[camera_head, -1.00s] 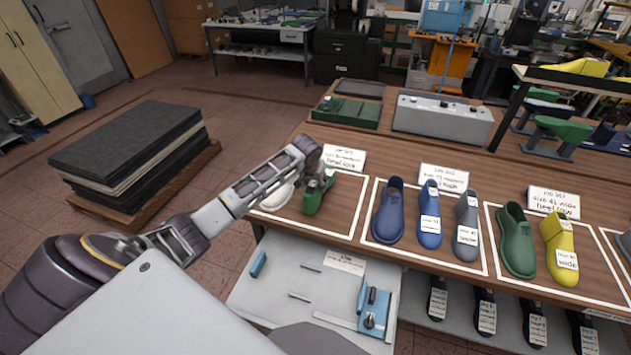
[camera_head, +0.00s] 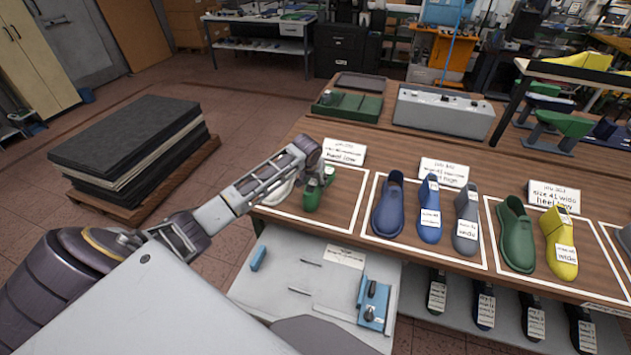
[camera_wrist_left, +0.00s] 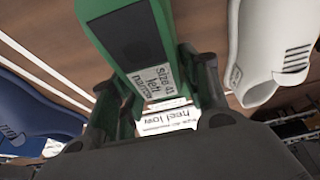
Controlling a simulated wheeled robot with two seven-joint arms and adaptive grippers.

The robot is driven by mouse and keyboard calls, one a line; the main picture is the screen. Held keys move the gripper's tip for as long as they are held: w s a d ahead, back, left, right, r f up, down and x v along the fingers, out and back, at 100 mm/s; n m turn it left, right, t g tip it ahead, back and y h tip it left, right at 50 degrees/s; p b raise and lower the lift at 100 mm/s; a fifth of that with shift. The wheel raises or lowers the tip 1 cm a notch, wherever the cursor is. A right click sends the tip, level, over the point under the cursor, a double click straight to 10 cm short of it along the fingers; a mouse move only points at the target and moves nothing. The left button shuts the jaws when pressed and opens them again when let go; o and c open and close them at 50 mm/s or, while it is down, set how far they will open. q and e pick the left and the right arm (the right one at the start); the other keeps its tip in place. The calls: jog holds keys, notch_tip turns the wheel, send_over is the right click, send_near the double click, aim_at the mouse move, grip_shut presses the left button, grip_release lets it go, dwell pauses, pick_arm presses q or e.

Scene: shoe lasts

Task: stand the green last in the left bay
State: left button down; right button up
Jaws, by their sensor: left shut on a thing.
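The green last (camera_head: 313,197) is in the left bay, the outlined area (camera_head: 345,205) at the left of the bench. It looks roughly upright, with its toe toward the front edge. I cannot tell whether its sole touches the bench. My left gripper (camera_head: 321,172) is shut on it from above. In the left wrist view the green last (camera_wrist_left: 135,38) sits between the fingers, and its label reads size 41, left, narrow. A white shoe (camera_head: 279,192) stands left of it in the same bay, partly hidden by my left arm. My right gripper is not in view.
A "heel low" card (camera_head: 344,152) stands behind the left bay. The middle bay holds a blue shoe (camera_head: 388,207), a blue last (camera_head: 429,212) and a grey last (camera_head: 466,222). The right bay has a green shoe (camera_head: 515,235) and a yellow last (camera_head: 560,245). Bare wood shows right of the held last.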

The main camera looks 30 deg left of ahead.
pick_arm(q)
jog(key=shift+f, duration=0.1)
dwell(0.8)
jog(key=c, duration=0.6)
grip_release()
jog(key=shift+c, duration=0.2)
jog(key=shift+s+f, duration=0.1)
jog(key=shift+f, duration=0.05)
jog(key=v, duration=1.2)
